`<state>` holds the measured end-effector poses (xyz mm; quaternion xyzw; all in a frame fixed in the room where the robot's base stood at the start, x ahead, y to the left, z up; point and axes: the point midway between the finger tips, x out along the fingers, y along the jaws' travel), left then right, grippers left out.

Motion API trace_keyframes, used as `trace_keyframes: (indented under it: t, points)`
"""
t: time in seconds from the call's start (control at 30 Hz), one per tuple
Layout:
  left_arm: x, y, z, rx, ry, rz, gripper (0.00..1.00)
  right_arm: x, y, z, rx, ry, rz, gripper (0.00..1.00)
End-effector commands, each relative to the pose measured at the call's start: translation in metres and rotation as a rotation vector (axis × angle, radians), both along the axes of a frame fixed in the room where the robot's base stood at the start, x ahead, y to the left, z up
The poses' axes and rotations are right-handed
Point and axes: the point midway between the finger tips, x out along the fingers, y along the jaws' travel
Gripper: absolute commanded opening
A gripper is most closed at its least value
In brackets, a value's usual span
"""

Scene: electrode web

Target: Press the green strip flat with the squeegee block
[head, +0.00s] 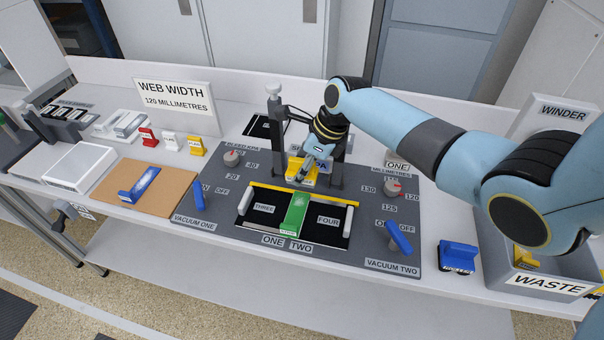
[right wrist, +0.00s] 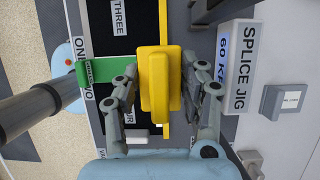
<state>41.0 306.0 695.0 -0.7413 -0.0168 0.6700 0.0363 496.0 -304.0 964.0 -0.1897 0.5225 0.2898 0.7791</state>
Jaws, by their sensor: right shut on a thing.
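The green strip (head: 295,213) lies across the black splice bed between the labels THREE and FOUR. It also shows in the right wrist view (right wrist: 108,70), where its far end meets the outline of the yellow block; I cannot tell if they touch. My right gripper (head: 304,172) is shut on the yellow block (right wrist: 160,82), which looks like the squeegee block and has a raised ridge. In the head view the yellow block (head: 300,178) is behind the strip, near the jig's post. Its underside is hidden. My left gripper is out of view.
A yellow bar (head: 262,187) crosses the bed behind the strip. Two white bars (head: 246,200) flank the bed. Blue levers (head: 399,237) stand at both sides. A blue block (head: 457,257) and the waste bin (head: 489,262) are at the right. A cork mat (head: 109,190) lies left.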

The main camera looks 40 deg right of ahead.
Motion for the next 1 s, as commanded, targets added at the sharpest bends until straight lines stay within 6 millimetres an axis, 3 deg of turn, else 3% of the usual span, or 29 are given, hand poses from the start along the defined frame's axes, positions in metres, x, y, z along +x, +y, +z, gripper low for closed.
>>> trace_keyframes:
  t: [0.2, 0.57, 0.8, 1.0]
  points:
    - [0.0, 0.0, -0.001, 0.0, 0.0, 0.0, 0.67, 0.0, 0.0, 0.015, -0.002, -0.001, 0.0, 0.16]
    - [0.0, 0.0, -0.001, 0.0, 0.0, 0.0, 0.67, 0.0, 0.0, 0.019, -0.001, -0.001, 0.0, 0.16]
    - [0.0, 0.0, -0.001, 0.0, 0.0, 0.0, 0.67, 0.0, 0.0, 0.04, 0.0, -0.001, 0.0, 0.16]
    - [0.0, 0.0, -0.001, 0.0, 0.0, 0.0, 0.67, 0.0, 0.0, 0.046, 0.0, 0.0, 0.0, 0.16]
